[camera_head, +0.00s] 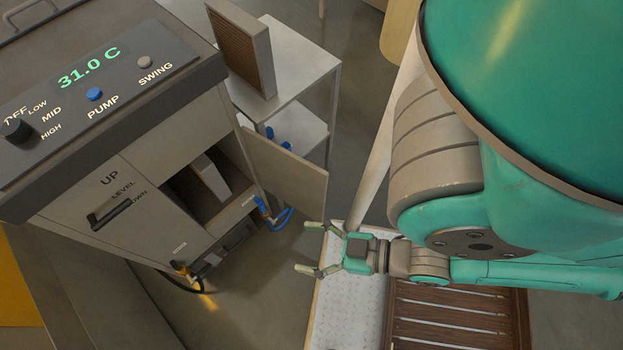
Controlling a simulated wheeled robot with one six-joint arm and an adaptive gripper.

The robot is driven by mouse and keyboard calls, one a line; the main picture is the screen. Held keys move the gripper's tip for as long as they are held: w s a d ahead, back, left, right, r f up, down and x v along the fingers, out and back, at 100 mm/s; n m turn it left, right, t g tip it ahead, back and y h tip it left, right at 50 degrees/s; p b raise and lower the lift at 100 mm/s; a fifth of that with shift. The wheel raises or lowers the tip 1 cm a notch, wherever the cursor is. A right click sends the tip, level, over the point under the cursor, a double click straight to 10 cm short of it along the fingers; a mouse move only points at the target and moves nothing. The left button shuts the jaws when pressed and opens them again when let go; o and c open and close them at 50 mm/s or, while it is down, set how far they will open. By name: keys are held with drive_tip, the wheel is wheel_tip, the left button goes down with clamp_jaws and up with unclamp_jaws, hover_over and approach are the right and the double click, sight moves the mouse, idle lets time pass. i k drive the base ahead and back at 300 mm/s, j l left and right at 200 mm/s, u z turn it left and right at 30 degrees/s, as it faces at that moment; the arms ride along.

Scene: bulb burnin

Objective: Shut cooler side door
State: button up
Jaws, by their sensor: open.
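The cooler (108,163) stands at the left, with a control panel on top showing 31.0 C. Its side door (287,166) is a flat beige panel, swung open to the right of a dark compartment opening (235,170). A pale block-shaped part (211,181) shows inside the opening. My gripper (309,248) is open and empty. In the picture it is below and slightly right of the door, with a gap between them. I cannot tell its height relative to the door.
A grey table (302,62) with a brown-faced filter panel (241,48) stands behind the door. A blue hose (283,218) hangs below the door near the cooler's base. A white textured surface (347,312) and a brown slatted piece (450,318) lie beneath my arm.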

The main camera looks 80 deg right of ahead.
sight(297, 182)
drive_tip(key=k+l+u, duration=0.35)
drive_tip(key=k+l, duration=1.3)
drive_tip(key=l, duration=0.15)
drive_tip(key=i+l+z, duration=0.2)
drive_tip(key=l, duration=0.2)
drive_tip(key=k, duration=0.1)
